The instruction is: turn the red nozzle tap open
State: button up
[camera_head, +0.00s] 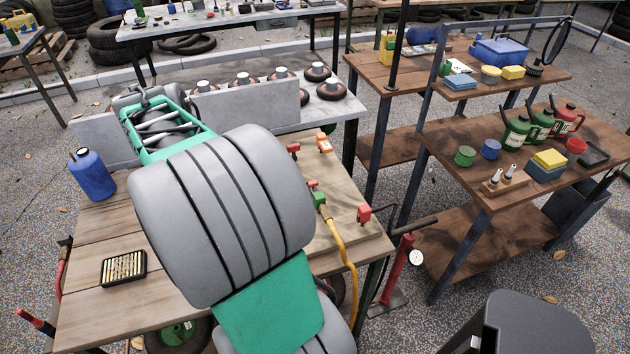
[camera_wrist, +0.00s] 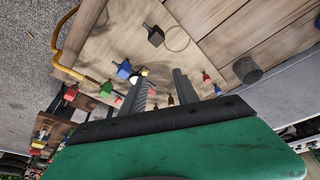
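Several small red-topped fittings stand on the wooden bench. In the head view, one red handle (camera_head: 313,186) sits by a green fitting (camera_head: 319,199) at the end of a yellow hose, and a larger red piece (camera_head: 364,214) is at the bench's right edge. I cannot tell for certain which is the nozzle tap. In the wrist view, a red piece (camera_wrist: 71,92) shows at left, beside a green one (camera_wrist: 105,88), with smaller red bits near my fingers. My gripper (camera_wrist: 160,78) is open, its two dark fingers apart with nothing clearly held. My arm hides much of the bench.
A yellow hose (camera_head: 343,245) hangs off the bench's right side. A red pump with a gauge (camera_head: 400,265) stands there on the ground. A blue bottle (camera_head: 91,175) and black tray (camera_head: 124,268) are at left. A shelf (camera_head: 470,150) with cans stands right.

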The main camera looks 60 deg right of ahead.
jog(key=s+d+f+m+g, duration=0.25)
jog(key=s+d+m, duration=0.2)
jog(key=d, duration=0.55)
jog(key=m+g, duration=0.1)
jog(key=m, duration=0.6)
send_near(312, 182)
jog(key=x, duration=0.7)
jog(key=shift+s+d+f, duration=0.1)
jog(key=shift+s, duration=0.1)
jog(key=shift+f, duration=0.3)
jog(key=shift+c, duration=0.2)
grip_shut()
